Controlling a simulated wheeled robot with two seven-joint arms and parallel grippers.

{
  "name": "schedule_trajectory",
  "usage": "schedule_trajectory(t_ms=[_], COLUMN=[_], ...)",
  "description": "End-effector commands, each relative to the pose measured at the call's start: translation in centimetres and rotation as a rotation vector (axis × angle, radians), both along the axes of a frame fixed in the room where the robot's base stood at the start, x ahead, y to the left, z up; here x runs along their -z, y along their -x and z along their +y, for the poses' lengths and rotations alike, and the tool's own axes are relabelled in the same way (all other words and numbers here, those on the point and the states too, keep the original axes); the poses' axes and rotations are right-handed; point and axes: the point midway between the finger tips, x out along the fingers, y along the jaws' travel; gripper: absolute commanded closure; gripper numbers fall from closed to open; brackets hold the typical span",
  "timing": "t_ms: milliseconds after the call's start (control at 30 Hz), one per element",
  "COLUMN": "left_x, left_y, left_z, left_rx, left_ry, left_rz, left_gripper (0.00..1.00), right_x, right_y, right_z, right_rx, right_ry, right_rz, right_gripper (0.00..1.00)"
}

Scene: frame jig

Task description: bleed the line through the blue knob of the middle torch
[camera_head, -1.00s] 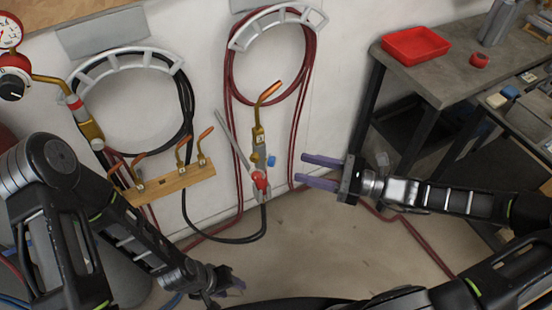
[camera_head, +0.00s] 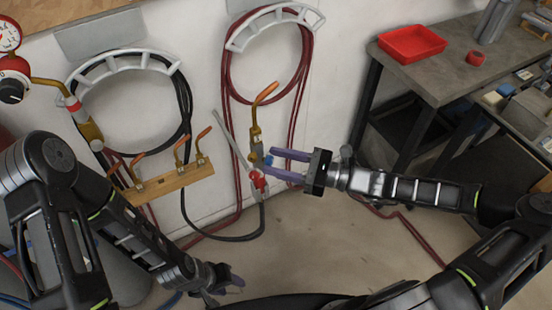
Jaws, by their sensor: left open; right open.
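A torch (camera_head: 256,133) with a curved copper tip and a brass body hangs upright in front of the white wall, below the red hose coil. Its blue knob (camera_head: 268,160) sticks out on the right side, and a red knob (camera_head: 258,180) is lower down. My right gripper (camera_head: 268,163) is open, coming from the right. Its purple fingertips are at the blue knob, one above and one below it in the picture; I cannot tell if they touch it. My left gripper (camera_head: 236,284) is open and empty, low near the bottom edge, partly hidden by my own arm.
A wooden rack (camera_head: 170,184) with several copper tips is left of the torch. A grey lever or rod (camera_head: 230,138) slants beside the torch. Red hose (camera_head: 306,75) and black hose (camera_head: 187,110) hang on wall brackets. A workbench with a red tray (camera_head: 412,44) stands right.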

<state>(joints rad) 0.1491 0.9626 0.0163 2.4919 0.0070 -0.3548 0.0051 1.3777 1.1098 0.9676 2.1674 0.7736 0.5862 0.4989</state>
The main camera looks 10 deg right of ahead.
Motion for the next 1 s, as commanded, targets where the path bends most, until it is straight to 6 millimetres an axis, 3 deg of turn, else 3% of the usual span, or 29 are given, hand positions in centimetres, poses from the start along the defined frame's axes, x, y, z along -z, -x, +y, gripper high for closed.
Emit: schedule_trajectory(t_ms=[333, 867, 1000], left_x=[-0.04, -0.05, -0.05], left_y=[0.02, 0.01, 0.02], left_z=[0.0, 0.0, 0.0], left_rx=[0.0, 0.0, 0.0], left_ry=[0.0, 0.0, 0.0], left_rz=[0.001, 0.0, 0.0], left_gripper=[0.54, 0.54, 0.54], right_x=[0.02, 0.03, 0.03], right_y=[-0.21, -0.19, -0.19], right_z=[0.46, 0.43, 0.43], right_rx=[0.0, 0.0, 0.0], right_ry=[0.0, 0.001, 0.001], right_rz=[0.0, 0.0, 0.0], right_gripper=[0.56, 1.0, 1.0])
